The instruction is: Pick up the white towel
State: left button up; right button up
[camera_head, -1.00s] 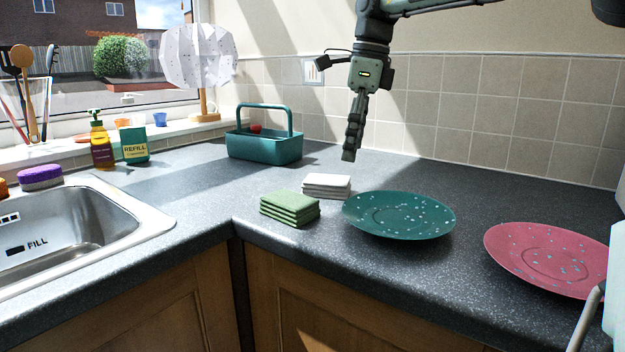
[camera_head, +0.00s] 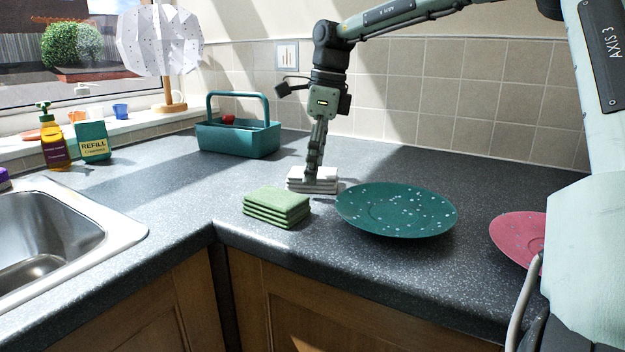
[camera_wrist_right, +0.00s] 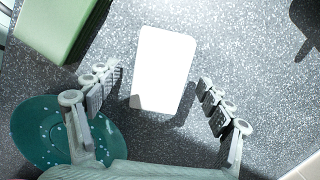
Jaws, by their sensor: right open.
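The white towel (camera_head: 297,180) is a folded stack on the dark speckled counter, behind the green folded towels (camera_head: 276,207). My right gripper (camera_head: 313,176) reaches down over the white towel in the head view and hides part of it. In the right wrist view the white towel (camera_wrist_right: 163,70) lies between the two spread fingers of my right gripper (camera_wrist_right: 157,86), with clear space on both sides. The gripper is open and holds nothing. My left gripper is not in view.
A teal plate (camera_head: 395,212) lies to the right of the white towel and a pink plate (camera_head: 518,238) farther right. A teal caddy (camera_head: 238,138) stands behind on the left. The sink (camera_head: 45,235) is at the left. The tiled wall (camera_head: 450,92) bounds the back.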

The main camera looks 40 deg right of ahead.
jog(key=shift+f, duration=0.15)
jog(key=c, duration=1.3)
jog(key=shift+w+r, duration=0.1)
jog(key=shift+r, duration=0.35)
jog(key=shift+c, duration=0.2)
jog(key=r, duration=0.3)
jog(key=shift+a+r, duration=0.25)
jog(key=shift+r, duration=0.1)
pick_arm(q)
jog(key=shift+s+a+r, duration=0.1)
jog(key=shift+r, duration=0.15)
pick_arm(e)
jog(key=w+a+r, duration=0.1)
jog(key=a+r, duration=0.5)
jog(key=a, duration=0.5)
jog(key=shift+w+r, duration=0.15)
jog(key=shift+r, duration=0.1)
jog(key=shift+a, duration=0.1)
